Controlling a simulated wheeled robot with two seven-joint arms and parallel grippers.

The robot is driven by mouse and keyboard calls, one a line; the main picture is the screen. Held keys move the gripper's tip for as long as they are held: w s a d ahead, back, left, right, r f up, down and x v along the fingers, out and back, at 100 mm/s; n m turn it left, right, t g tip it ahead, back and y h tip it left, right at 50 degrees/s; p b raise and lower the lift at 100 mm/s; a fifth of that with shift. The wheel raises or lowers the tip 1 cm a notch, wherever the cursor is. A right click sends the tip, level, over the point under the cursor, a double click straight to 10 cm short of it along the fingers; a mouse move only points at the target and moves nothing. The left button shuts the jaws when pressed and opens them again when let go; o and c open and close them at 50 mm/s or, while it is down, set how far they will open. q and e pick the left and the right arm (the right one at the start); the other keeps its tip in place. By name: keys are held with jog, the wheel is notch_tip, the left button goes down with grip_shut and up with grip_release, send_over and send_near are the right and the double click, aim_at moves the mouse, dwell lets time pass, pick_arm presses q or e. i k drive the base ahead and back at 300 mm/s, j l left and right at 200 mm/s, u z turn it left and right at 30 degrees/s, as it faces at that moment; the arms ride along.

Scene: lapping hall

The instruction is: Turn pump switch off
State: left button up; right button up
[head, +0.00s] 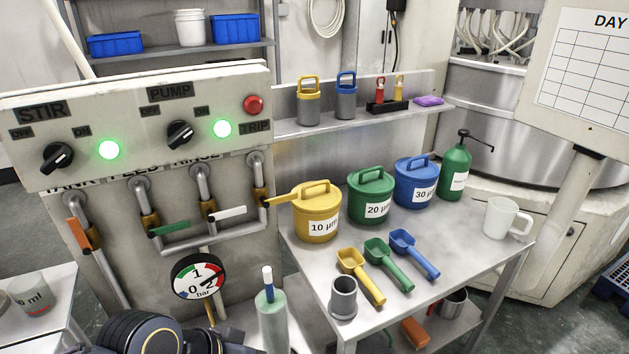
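The pump switch (180,134) is a black rotary knob under the PUMP label (170,92) on the pale control panel. OFF is marked at its upper left and ON at its upper right. The knob appears turned toward ON. The green lamp (222,128) to its right is lit. Neither of my grippers shows. Dark, rounded parts of my own arm show at the bottom edge, below the panel and apart from the switch.
The stir switch (57,156) and its lit green lamp (109,150) are left of the pump switch. A red TRIP button (253,105) is to the right. Pipes with coloured valve levers and a pressure gauge (198,276) sit below. A table (420,262) with pots and scoops stands right.

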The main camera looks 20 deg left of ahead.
aim_at(179, 132)
jog(key=u, duration=1.7)
